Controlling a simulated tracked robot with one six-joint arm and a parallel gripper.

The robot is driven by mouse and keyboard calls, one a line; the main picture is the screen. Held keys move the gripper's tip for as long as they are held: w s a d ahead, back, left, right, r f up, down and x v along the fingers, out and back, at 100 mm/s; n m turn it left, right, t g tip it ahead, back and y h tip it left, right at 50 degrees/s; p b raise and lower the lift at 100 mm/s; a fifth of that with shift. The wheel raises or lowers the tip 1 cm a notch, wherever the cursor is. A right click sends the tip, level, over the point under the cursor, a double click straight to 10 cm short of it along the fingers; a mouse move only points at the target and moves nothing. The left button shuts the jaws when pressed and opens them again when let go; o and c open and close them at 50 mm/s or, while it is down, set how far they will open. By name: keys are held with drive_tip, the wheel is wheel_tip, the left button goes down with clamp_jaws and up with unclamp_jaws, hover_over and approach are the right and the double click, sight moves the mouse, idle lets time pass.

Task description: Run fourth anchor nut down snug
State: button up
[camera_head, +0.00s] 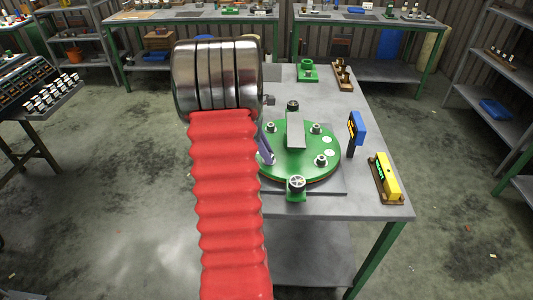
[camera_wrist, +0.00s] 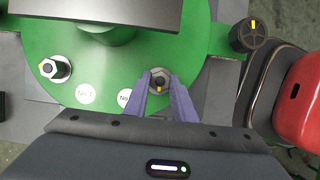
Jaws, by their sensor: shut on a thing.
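A round green plate (camera_head: 300,168) lies on the workbench, with several anchor nuts on studs around it. My gripper (camera_head: 266,157) reaches down at the plate's left edge, largely behind my arm in the head view. In the wrist view, my gripper (camera_wrist: 166,88) is shut on an anchor nut (camera_wrist: 159,76), one purple finger on each side. The nut sits around its dark stud and shows a yellow mark toward the fingers. Whether it touches the plate cannot be told. Another anchor nut (camera_wrist: 55,68) stands apart to the left, with its own yellow mark.
A grey plate-topped post (camera_head: 296,130) rises mid-plate, close to my gripper. A blue tool (camera_head: 357,128) and a yellow device (camera_head: 387,178) stand right. The bench's front right corner is clear.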

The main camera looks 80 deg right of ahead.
drive_tip(key=shift+m, duration=0.3)
drive_tip(key=m+y, duration=0.2)
drive_tip(key=m, duration=0.2)
drive_tip(key=shift+d, duration=0.15)
drive_tip(key=m+y, duration=0.1)
drive_tip(key=m, duration=0.4)
drive_tip(key=shift+s+d+m+t+y, duration=0.1)
drive_tip(key=shift+d+m+t+y, duration=0.1)
drive_tip(key=shift+m+t+y, duration=0.15)
drive_tip(key=m, duration=0.2)
drive_tip(key=m+t+y, duration=0.1)
drive_tip(key=m, duration=0.1)
drive_tip(key=shift+s+d+m+t, duration=0.1)
drive_tip(key=shift+s+m+t, duration=0.05)
drive_tip(key=shift+m+t, duration=0.1)
drive_tip(key=m+t, duration=0.1)
drive_tip(key=m, duration=0.1)
drive_tip(key=m+y, duration=0.1)
drive_tip(key=m, duration=0.1)
drive_tip(key=shift+s+m+t, duration=0.15)
drive_tip(key=shift+m+t, duration=0.25)
drive_tip(key=o, duration=1.1)
drive_tip(key=shift+c, duration=0.2)
drive_tip(key=shift+d+r, duration=0.1)
